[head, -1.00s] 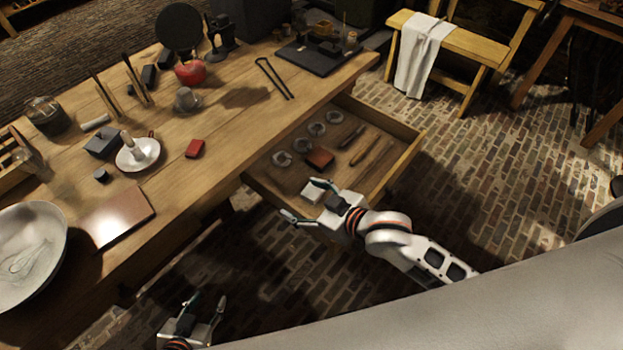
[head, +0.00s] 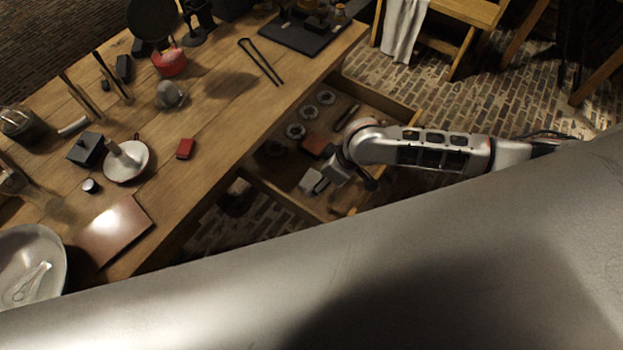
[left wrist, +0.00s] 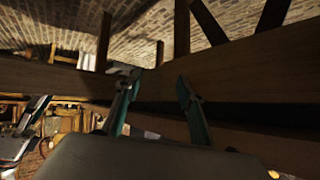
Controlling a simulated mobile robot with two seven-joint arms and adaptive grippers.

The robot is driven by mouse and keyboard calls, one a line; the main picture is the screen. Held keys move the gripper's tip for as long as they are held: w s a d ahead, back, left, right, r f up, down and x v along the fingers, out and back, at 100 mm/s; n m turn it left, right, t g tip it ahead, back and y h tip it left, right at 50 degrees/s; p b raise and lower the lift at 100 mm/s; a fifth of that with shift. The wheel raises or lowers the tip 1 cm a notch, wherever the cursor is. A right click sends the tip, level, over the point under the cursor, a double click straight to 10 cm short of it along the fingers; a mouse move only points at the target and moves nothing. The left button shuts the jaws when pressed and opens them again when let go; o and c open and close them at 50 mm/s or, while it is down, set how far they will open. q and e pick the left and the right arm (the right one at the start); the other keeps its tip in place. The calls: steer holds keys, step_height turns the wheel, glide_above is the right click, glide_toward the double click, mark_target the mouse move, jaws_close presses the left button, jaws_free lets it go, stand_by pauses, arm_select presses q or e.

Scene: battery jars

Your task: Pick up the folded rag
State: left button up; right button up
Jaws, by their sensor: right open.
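The pale folded rag (head: 308,181) lies near the front of the open drawer (head: 282,193), partly covered by my right gripper. My right gripper (head: 338,187) is over the drawer, pointing down, open, with one finger at the rag's right edge. Whether it touches the rag I cannot tell. My left gripper (left wrist: 157,80) shows only in the left wrist view, open and empty, low beside dark wooden beams.
The drawer also holds several metal rings (head: 295,131) and a reddish-brown block (head: 316,144). A white cloth (head: 404,30) hangs over a bench.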

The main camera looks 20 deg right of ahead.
mark_target(313, 180)
steer(key=x, duration=0.4)
steer(key=shift+w+a+r, duration=0.1)
steer(key=shift+w, duration=0.3)
steer(key=shift+w+a+f, duration=0.2)
steer(key=shift+f, duration=0.45)
steer(key=c, duration=1.1)
